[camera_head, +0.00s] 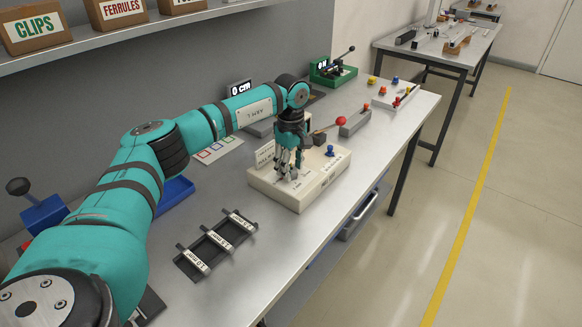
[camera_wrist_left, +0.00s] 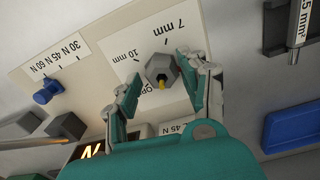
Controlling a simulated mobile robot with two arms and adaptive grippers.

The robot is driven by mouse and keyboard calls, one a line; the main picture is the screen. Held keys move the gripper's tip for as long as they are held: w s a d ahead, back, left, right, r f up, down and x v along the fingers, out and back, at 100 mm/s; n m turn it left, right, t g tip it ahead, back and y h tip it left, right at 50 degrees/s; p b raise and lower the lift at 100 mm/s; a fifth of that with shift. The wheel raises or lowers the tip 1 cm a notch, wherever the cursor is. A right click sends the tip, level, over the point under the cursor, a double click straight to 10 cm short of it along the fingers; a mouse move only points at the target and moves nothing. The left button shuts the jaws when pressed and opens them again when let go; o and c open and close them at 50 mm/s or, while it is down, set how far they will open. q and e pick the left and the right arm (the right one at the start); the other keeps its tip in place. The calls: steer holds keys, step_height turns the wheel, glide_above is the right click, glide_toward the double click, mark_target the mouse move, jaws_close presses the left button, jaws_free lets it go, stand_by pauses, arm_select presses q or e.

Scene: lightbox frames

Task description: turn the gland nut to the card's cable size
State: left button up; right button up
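The gland nut (camera_wrist_left: 160,70) is a grey hex nut with a yellow mark on its lower side in the left wrist view. It sits on a white plate with "7 mm" printed above right of it and "10 mm" to its left. The cream block (camera_head: 319,193) carries it; a small white card (camera_head: 265,154) stands there, its text too small to read. My left gripper (camera_wrist_left: 159,70) points down over the nut. Its fingers are on either side, with a gap visible at the left; contact on the right is unclear. In the head view my left gripper (camera_head: 289,177) hides the nut.
A blue knob (camera_head: 330,151) with a "30 N 45 N 60 N" scale is on the block. A red-ball lever (camera_head: 341,121) stands behind it. A black rack (camera_head: 190,262) with white-labelled pieces lies in front. A blue bin (camera_head: 176,190) is at the left.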

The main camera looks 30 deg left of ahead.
arm_select(q)
steer(key=shift+o, duration=0.9)
steer(key=shift+s+f, duration=0.1)
step_height(320, 180, up, 12)
